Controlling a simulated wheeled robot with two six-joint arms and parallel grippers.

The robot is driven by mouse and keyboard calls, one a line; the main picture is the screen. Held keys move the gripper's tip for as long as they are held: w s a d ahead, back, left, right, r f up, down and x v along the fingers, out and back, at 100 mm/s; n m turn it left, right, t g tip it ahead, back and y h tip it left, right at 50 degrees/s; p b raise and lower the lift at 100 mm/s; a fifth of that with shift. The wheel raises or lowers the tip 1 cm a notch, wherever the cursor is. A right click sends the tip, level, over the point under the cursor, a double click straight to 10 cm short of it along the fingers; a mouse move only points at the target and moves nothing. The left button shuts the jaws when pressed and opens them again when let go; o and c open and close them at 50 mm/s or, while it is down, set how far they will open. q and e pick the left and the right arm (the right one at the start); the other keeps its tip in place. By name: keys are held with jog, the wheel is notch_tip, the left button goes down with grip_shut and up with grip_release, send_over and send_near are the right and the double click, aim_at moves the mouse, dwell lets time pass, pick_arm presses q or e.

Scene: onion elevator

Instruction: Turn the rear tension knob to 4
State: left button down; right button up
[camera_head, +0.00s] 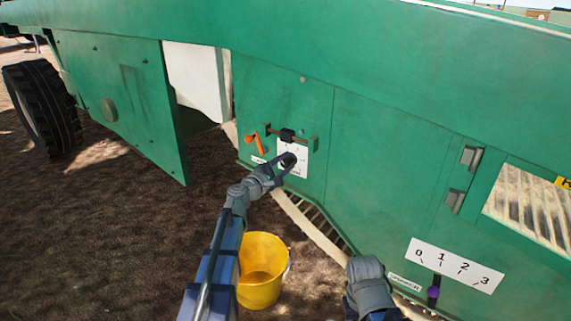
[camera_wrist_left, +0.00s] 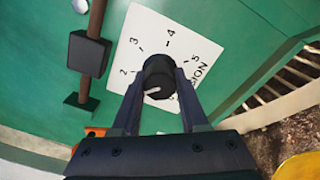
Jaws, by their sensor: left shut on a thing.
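The rear tension knob (camera_wrist_left: 158,70) is black and round, on a white dial plate (camera_wrist_left: 128,48) with the numbers 2, 3, 4 and 5 visible. In the head view, the knob (camera_head: 288,160) and the dial plate (camera_head: 299,170) are on the green side panel. My left gripper (camera_head: 281,167) is shut on the knob, with one finger on each side in the left wrist view (camera_wrist_left: 160,84). A pale mark shows on the knob's lower side. I cannot tell which number the knob points to. My right arm (camera_head: 368,285) shows at the bottom, its fingers out of sight.
A yellow bucket (camera_head: 262,270) stands on the ground below. A 0-to-3 scale (camera_head: 455,265) with a purple-tipped lever (camera_head: 433,293) is at lower right.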

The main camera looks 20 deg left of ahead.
pick_arm(q)
jog(key=m, duration=0.6)
jog(key=shift+r+m, duration=0.1)
jog(key=shift+m, duration=0.2)
jog(key=m, duration=1.2)
jog(key=shift+s+d+r+m, duration=0.1)
jog(key=shift+d+m, duration=0.05)
jog(key=shift+m, duration=0.15)
jog(key=m, duration=0.5)
jog(key=shift+m, duration=0.3)
jog(key=shift+c, duration=2.1)
grip_release()
